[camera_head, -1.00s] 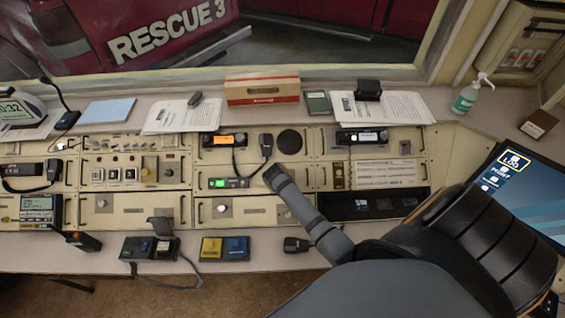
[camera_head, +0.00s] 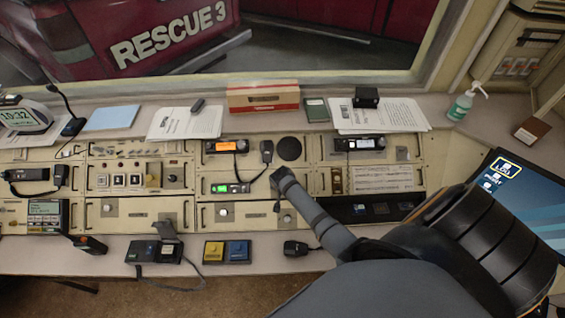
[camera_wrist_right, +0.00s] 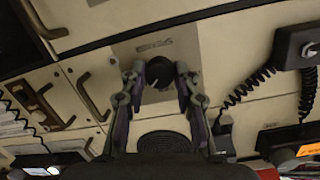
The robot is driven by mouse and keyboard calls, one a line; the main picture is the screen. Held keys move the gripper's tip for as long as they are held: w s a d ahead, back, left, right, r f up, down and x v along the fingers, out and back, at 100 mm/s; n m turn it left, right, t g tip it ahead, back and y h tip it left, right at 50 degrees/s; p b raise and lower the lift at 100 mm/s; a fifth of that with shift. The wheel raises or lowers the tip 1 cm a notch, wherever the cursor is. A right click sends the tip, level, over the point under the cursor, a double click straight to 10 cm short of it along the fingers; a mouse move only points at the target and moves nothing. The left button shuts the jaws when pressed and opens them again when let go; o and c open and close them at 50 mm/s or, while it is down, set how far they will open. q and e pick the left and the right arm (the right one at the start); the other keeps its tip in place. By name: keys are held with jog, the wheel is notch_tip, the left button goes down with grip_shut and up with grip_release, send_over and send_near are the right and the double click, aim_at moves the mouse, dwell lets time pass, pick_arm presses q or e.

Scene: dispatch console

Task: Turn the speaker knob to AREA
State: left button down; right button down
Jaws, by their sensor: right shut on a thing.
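The speaker knob (camera_wrist_right: 160,70) is a round black dial with a white pointer mark, on a grey plate (camera_wrist_right: 132,51) whose lettering is too small to read. In the right wrist view the two fingers of my right gripper (camera_wrist_right: 160,76) stand on either side of the knob and are shut on it. In the head view my right arm reaches in from the lower right; its wrist hides the knob and most of the gripper. Which position the pointer marks cannot be read. My left gripper is not in view.
A handset (camera_head: 267,152) with a coiled cord hangs close to my right wrist, beside a round black speaker grille (camera_head: 289,149).

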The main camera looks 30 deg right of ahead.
jog(key=shift+r+m, duration=0.1)
jog(key=shift+m, duration=0.8)
jog(key=shift+w+p, duration=0.1)
jog(key=shift+p, duration=0.2)
jog(key=c, duration=1)
grip_release()
jog(key=v, duration=1.2)
jog(key=shift+d, duration=0.15)
